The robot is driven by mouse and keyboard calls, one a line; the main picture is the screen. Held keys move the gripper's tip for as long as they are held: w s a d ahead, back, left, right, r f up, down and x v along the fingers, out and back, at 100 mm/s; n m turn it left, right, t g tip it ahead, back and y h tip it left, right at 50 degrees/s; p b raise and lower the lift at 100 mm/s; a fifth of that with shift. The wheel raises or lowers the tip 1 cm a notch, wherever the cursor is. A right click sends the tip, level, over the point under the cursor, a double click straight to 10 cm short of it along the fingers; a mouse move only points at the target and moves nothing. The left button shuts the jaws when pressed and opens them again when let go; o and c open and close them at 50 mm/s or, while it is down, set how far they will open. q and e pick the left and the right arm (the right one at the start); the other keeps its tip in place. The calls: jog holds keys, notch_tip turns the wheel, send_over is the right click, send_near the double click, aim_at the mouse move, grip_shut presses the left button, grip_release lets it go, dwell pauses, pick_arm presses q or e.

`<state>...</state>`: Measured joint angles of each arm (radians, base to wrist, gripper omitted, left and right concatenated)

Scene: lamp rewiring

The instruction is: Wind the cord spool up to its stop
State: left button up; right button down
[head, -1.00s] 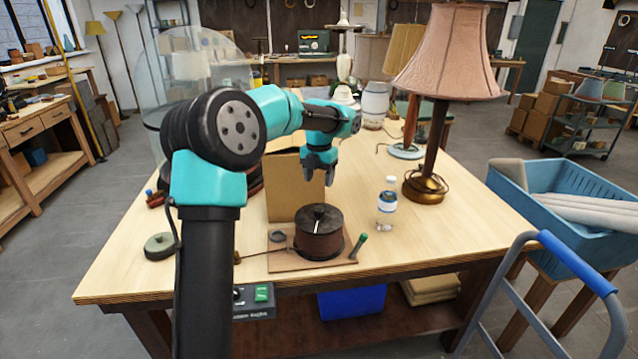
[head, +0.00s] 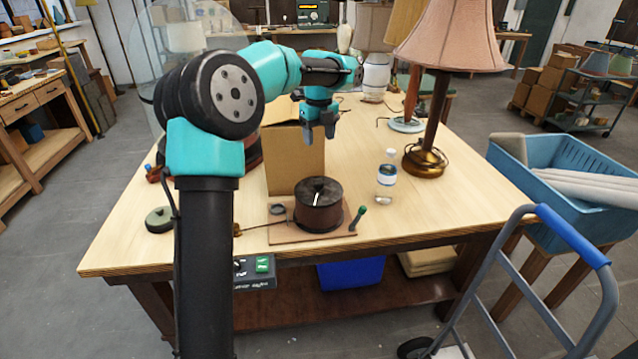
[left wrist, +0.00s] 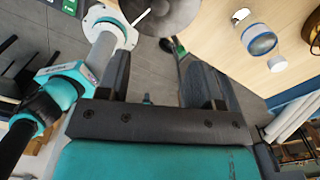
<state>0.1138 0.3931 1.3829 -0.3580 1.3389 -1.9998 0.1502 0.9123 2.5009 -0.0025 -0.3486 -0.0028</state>
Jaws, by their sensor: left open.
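The cord spool (head: 318,207) is a dark brown drum standing on a flat board (head: 287,234) near the table's front edge. A short white mark shows on its top. A green-tipped handle (head: 362,211) sticks up at the board's right edge. A thin cord runs left from the board. My left gripper (head: 319,138) is open and empty, above and behind the spool in the head view, in front of the cardboard box. In the left wrist view, the spool (left wrist: 203,12) shows only partly at the top edge, beyond the open fingers (left wrist: 161,85). My right gripper is not in view.
A cardboard box (head: 292,165) stands behind the spool. A clear bottle (head: 386,178) stands to the right, with a pink-shaded lamp (head: 428,160) beyond. A blue crate (head: 560,190) stands right of the table. The right front tabletop is clear.

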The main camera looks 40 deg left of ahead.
aim_at(319, 182)
pick_arm(q)
jog(key=n, duration=0.1)
jog(key=r+n, duration=0.1)
jog(key=shift+n, duration=0.3)
jog(key=shift+f, duration=0.15)
notch_tip(319, 182, down, 17)
jog(key=shift+f, duration=0.1)
dwell(0.6)
jog(key=shift+c, duration=0.3)
grip_shut()
